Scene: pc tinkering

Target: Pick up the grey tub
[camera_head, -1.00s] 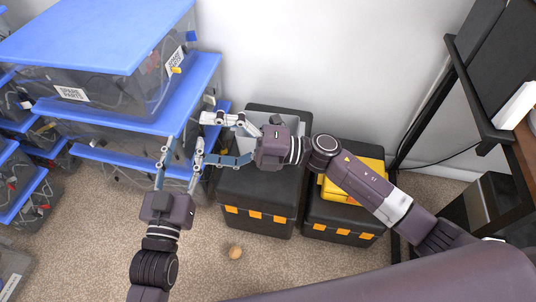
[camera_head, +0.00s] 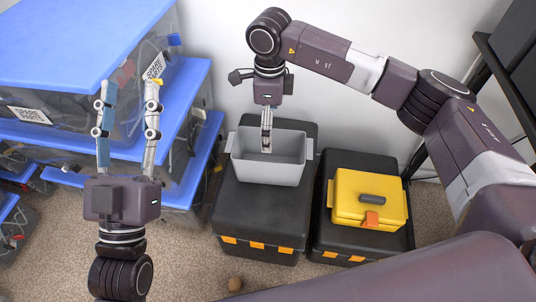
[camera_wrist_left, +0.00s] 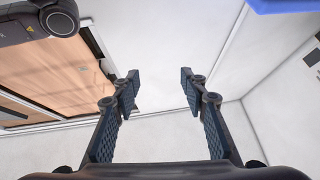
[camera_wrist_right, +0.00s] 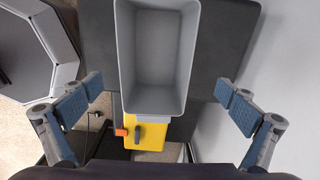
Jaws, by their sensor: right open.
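The grey tub (camera_head: 272,173) is an open, empty-looking box sitting upright on a black toolbox. In the right wrist view the tub (camera_wrist_right: 159,60) lies ahead, between the lines of the spread fingers. My right gripper (camera_head: 266,143) points down over the tub, its fingers seen edge-on in the head view; it is open and empty in the right wrist view (camera_wrist_right: 160,90). My left gripper (camera_head: 128,92) is open and empty, in front of the blue-lidded bins at left; its fingers also stand apart in the left wrist view (camera_wrist_left: 160,78).
The black toolbox (camera_head: 258,213) under the tub stands beside another black toolbox (camera_head: 330,240) bearing a yellow case (camera_head: 370,198). Stacked clear bins with blue lids (camera_head: 80,40) fill the left. A white wall is behind the tub.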

